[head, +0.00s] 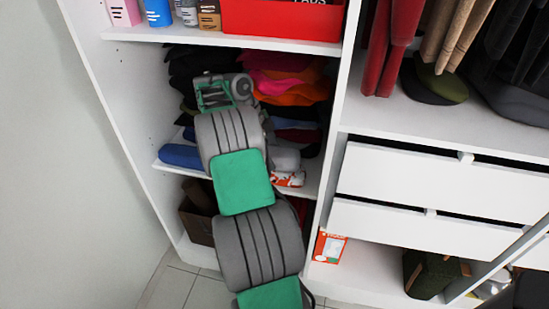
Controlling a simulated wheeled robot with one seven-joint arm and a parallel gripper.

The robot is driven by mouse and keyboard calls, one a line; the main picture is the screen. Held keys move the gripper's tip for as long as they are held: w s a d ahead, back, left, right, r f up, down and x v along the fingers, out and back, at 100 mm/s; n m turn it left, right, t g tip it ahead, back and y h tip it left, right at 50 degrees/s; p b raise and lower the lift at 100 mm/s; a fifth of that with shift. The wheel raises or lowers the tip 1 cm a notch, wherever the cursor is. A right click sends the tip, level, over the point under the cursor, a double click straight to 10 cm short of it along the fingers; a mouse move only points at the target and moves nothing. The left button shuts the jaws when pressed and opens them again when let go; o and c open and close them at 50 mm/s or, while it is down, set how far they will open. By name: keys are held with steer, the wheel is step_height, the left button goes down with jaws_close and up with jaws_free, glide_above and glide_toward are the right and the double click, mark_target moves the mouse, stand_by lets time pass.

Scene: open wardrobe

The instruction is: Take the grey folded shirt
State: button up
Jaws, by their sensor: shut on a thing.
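My arm reaches up into the left shelf bay. Its far end, with my gripper (225,92), is among the folded clothes on the middle shelf. The fingertips are hard to make out against the dark clothes and my own links. A grey rounded bundle (286,158), which looks like the grey folded shirt, shows just right of my arm, partly covered by it. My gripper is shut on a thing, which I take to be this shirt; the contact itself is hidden.
Pink and orange folded clothes (290,85) are piled right of my gripper. A blue roll (182,156) lies at the shelf's left front. A red box (283,18) stands on the shelf above. The upright divider (333,120) is close on the right, with white drawers (430,183) beyond.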

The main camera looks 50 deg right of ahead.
mark_target(278, 152)
step_height(278, 152, up, 6)
steer(key=p, duration=0.5)
steer(key=shift+f, duration=0.15)
